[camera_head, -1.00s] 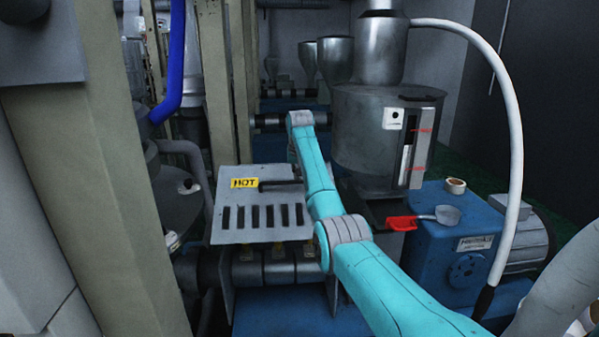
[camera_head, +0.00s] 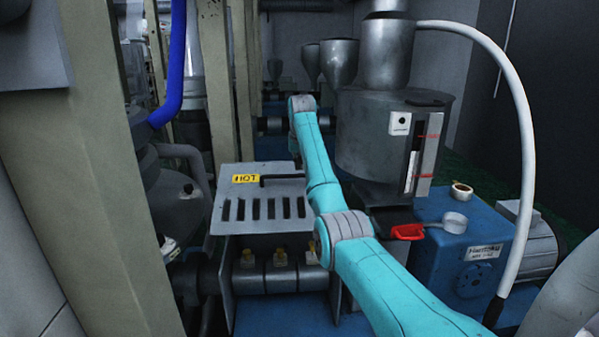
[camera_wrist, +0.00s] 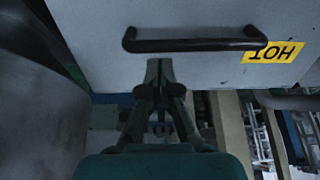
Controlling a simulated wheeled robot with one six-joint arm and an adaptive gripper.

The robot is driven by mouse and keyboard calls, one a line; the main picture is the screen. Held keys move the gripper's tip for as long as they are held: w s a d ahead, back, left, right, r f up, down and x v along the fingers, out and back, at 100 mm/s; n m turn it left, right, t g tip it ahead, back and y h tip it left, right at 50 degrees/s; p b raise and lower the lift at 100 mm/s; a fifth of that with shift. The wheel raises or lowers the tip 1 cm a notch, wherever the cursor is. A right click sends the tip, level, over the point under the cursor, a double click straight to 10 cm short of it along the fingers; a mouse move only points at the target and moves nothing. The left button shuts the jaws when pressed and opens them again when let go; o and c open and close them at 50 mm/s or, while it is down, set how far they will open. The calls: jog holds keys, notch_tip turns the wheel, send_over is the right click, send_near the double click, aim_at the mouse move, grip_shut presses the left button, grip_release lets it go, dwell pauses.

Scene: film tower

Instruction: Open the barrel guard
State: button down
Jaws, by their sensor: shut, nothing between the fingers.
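The barrel guard (camera_head: 265,220) is a grey slotted plate with a yellow HOT label (camera_head: 246,178) and a dark bar handle (camera_head: 290,177). It is raised and tilted above the barrel (camera_head: 280,280), whose bands and yellow fittings show below it. In the wrist view the guard (camera_wrist: 100,40) fills the upper part, with its handle (camera_wrist: 195,44) across it. My gripper (camera_wrist: 158,66) is shut and empty, its tips at the plate close below the handle. I cannot tell whether they touch. In the head view my arm hides the gripper.
A steel hopper (camera_head: 385,140) stands right of my arm, above a blue machine housing (camera_head: 440,240). A red-handled scoop (camera_head: 408,232) lies there. A white hose (camera_head: 520,120) arcs at right. A beige post (camera_head: 95,160) and a blue pipe (camera_head: 177,70) stand at left.

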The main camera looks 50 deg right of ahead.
jog(key=v, duration=0.6)
jog(key=shift+s+r, duration=0.2)
jog(key=shift+r, duration=0.15)
